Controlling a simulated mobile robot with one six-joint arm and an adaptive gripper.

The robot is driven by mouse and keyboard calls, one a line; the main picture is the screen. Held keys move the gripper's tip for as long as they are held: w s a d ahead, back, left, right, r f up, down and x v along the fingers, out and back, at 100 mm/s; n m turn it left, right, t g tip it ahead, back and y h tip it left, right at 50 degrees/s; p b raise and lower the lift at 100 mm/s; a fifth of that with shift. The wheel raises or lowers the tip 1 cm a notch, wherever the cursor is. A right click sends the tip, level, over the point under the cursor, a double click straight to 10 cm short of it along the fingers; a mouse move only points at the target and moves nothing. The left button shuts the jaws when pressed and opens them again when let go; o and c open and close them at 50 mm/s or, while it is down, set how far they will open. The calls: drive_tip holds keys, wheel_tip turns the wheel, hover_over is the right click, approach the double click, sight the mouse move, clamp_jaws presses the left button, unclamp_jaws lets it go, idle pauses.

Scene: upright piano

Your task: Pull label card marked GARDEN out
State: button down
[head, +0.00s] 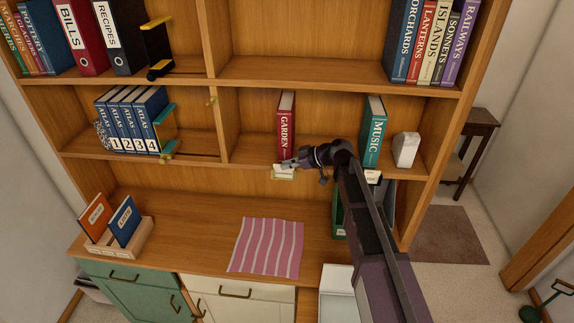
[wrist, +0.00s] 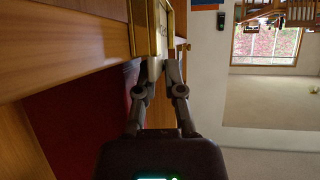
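The GARDEN label card (head: 283,173) is a small pale card in a holder on the front edge of the middle shelf, below the red GARDEN book (head: 286,125). My gripper (head: 284,164) is right at the card. In the wrist view the fingertips (wrist: 164,68) are close together at the near end of the card and holder. I cannot tell whether they grip the card.
A teal MUSIC book (head: 374,132) and a white block (head: 406,149) stand to the right on the same shelf, with another label (head: 373,177) below MUSIC. A striped cloth (head: 266,247) and a wooden box of books (head: 120,243) lie on the counter below. The shelf beside GARDEN is clear.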

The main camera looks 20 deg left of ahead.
sight(288, 128)
drive_tip(key=shift+r+p, duration=1.8)
idle(0.4)
drive_tip(key=shift+r+p, duration=0.8)
idle(0.4)
drive_tip(key=shift+r+p, duration=1.4)
drive_tip(key=shift+r, duration=0.15)
drive_tip(key=shift+r+p, duration=2.85)
drive_tip(key=shift+p, duration=0.2)
drive_tip(key=shift+f, duration=0.2)
